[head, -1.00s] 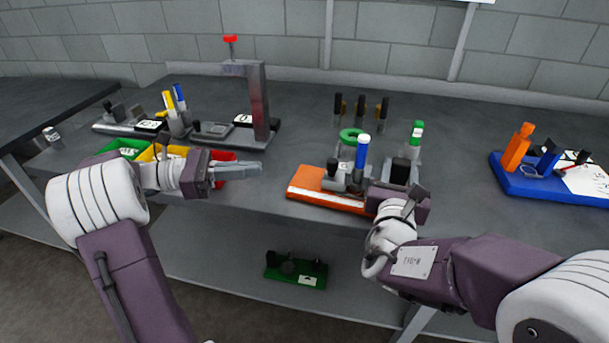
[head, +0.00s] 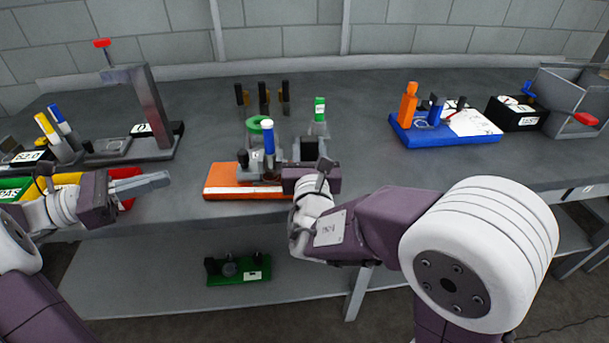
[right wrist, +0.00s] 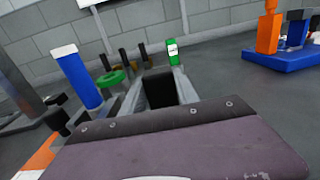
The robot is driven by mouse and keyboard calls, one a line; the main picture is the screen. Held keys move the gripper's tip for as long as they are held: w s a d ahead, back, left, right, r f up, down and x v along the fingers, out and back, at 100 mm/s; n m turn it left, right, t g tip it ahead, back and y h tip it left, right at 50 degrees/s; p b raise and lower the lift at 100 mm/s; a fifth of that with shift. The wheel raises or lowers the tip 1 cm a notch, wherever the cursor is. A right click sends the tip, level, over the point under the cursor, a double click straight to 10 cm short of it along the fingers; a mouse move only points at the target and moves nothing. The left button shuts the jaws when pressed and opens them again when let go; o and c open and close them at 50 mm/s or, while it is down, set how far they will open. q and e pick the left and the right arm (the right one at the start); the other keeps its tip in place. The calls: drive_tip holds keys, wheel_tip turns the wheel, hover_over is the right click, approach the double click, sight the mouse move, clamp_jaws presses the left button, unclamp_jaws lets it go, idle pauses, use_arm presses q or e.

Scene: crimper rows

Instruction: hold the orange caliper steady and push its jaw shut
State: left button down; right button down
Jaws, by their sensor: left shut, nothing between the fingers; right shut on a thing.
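An orange base plate with a white front edge (head: 220,194) lies near the table's front edge; I take it for the caliper's. A grey block with a black knob and a blue post with a white cap (head: 269,145) stands on it. My right gripper (head: 311,150) is just right of the post, its grey fingers shut on a black block (right wrist: 160,90). I cannot tell whether that block is joined to the orange piece; my wrist hides the join. My left gripper (head: 142,184) is shut and empty above the red bin, left of the orange plate and apart from it.
A blue base (head: 440,136) with an orange post is at right. A grey press (head: 150,110) stands at left. A green fixture (head: 238,269) is on the lower shelf.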

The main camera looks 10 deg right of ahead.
drive_tip(key=c, duration=0.8)
unclamp_jaws()
drive_tip(key=shift+c, duration=0.2)
wheel_tip(320, 180, up, 10)
drive_tip(key=shift+r, duration=0.1)
